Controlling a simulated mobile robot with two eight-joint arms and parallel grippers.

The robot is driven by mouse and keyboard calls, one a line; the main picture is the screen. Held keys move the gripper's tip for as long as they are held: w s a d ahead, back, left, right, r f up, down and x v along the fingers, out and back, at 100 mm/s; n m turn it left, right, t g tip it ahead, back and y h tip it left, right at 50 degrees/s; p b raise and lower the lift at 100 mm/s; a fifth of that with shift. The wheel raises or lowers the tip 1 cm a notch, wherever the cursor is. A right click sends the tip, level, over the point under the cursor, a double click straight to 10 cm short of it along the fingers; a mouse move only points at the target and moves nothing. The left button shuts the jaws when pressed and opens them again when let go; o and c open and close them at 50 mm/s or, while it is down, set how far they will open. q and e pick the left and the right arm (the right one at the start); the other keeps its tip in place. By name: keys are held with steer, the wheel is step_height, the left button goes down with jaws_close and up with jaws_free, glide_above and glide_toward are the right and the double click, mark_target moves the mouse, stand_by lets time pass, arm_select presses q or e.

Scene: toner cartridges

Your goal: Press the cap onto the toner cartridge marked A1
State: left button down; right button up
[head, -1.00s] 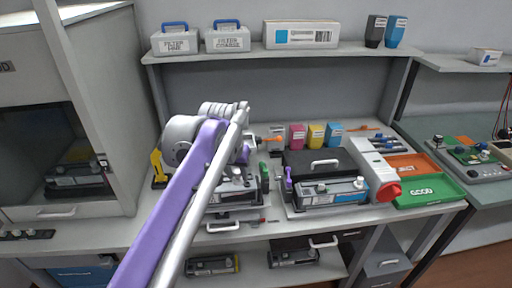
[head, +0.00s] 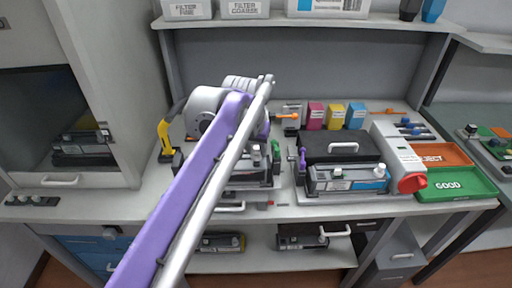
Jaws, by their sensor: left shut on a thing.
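My left gripper (head: 257,143) is over the left cartridge, mostly hidden behind my purple and silver arm. It is shut on what seems to be the cap, a small white piece (head: 256,151). The hold itself is hidden, and I cannot tell whether the cap touches the cartridge. The left toner cartridge (head: 258,170), dark grey, sits in a holder with a green lever (head: 275,149). A second grey cartridge (head: 347,180), with a white knob and blue label, sits in a holder with a purple lever (head: 302,158). The A1 mark is not legible. My right gripper is not in view.
Behind the right cartridge is a black case (head: 320,149). Magenta, yellow and blue boxes (head: 336,117) stand at the back. A red-knobbed grey unit (head: 396,160), a green GOOD tray (head: 460,184) and an orange REJECT tray (head: 445,154) are right. A yellow-handled tool (head: 164,134) stands left.

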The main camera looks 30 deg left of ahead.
arm_select(q)
steer(key=shift+f, duration=0.5)
steer(key=shift+r, duration=0.2)
steer(key=shift+f, duration=0.7)
steer(key=shift+f, duration=0.15)
stand_by(0.6)
steer(key=shift+c, duration=2.2)
jaws_free()
steer(key=shift+o, duration=0.2)
steer(key=shift+o, duration=1)
